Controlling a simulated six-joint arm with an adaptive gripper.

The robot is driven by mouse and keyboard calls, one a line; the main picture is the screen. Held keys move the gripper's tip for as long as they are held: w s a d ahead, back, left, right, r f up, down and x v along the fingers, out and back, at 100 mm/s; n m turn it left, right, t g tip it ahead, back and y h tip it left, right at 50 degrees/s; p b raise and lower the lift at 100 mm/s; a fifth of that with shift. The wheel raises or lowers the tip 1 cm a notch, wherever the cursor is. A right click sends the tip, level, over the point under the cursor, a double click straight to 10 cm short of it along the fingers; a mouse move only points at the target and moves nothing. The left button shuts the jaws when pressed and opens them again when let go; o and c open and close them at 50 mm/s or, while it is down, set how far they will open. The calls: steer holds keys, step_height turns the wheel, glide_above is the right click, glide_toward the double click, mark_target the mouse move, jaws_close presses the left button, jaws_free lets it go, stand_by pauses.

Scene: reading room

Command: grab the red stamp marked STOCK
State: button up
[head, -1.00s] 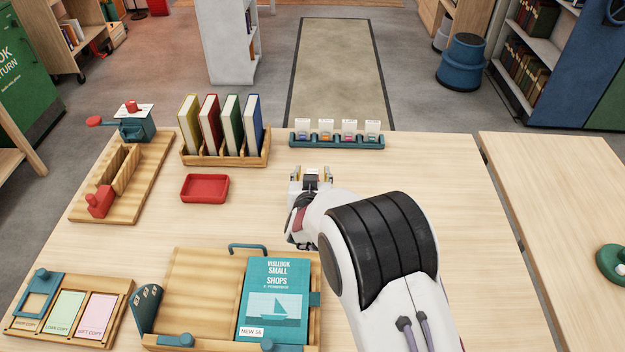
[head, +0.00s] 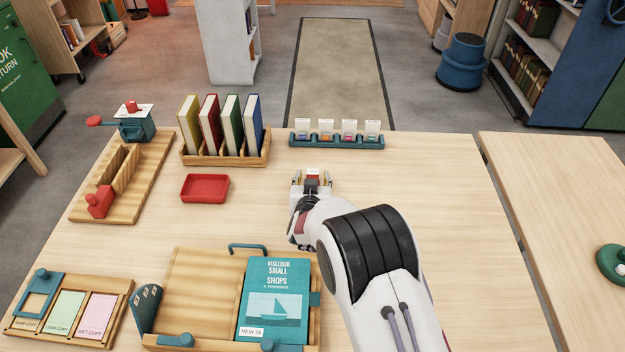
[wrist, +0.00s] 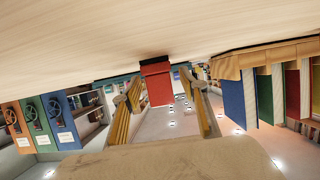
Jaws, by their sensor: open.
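A small red block (wrist: 158,84) with a dark edge stands between the fingers of my gripper (head: 312,179) in the wrist view, against the pale table surface. In the head view only its light top with a little red (head: 313,172) shows between the fingertips. I cannot read any lettering on it. My gripper is open, one finger on each side, and no contact is visible. Another red stamp-like piece (head: 99,201) sits at the front of a wooden tray (head: 143,190) on the left; no marking is legible there either.
A red dish (head: 204,188) lies left of my gripper. A book rack (head: 225,159) stands behind the dish, and a teal card rack (head: 337,141) stands beyond my gripper. A wooden cradle (head: 200,290) with a teal book (head: 273,295) is in front. The table's right side is clear.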

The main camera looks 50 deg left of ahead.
mark_target(313, 171)
stand_by(0.3)
steer(key=c, duration=1.1)
steer(key=shift+r, duration=0.2)
steer(key=shift+r, duration=4.8)
